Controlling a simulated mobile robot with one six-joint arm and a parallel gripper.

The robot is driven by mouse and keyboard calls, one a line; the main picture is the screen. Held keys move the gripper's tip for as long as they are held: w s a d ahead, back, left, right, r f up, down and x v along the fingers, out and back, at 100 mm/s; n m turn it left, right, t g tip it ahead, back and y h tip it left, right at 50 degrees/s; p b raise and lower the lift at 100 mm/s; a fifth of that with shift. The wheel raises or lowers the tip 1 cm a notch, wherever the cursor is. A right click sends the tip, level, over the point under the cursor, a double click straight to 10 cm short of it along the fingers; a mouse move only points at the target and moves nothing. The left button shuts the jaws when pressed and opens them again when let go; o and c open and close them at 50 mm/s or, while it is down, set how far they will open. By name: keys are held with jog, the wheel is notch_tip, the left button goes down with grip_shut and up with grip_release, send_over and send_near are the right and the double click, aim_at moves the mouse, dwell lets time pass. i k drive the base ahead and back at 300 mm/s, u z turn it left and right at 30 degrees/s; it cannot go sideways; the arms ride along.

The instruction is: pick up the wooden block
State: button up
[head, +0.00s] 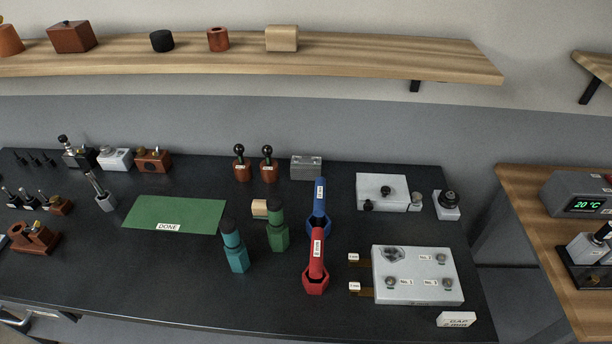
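A pale wooden block (282,38) with rounded-looking edges sits on the wall shelf, right of a small red-brown cylinder. I cannot tell from the picture which of the two the task names. My gripper is not in view.
The wooden shelf (420,60) also holds a black cylinder (162,41) and a brown box (72,37). A green DONE mat (175,211), teal tool (235,250), red wrench (316,265), blue wrench (319,205) and a white plate (420,289) crowd the bench.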

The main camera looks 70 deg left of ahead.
aim_at(259, 208)
jog(key=k, duration=1.6)
jog(key=u, duration=2.25)
jog(key=i, duration=1)
jog(key=u, duration=0.05)
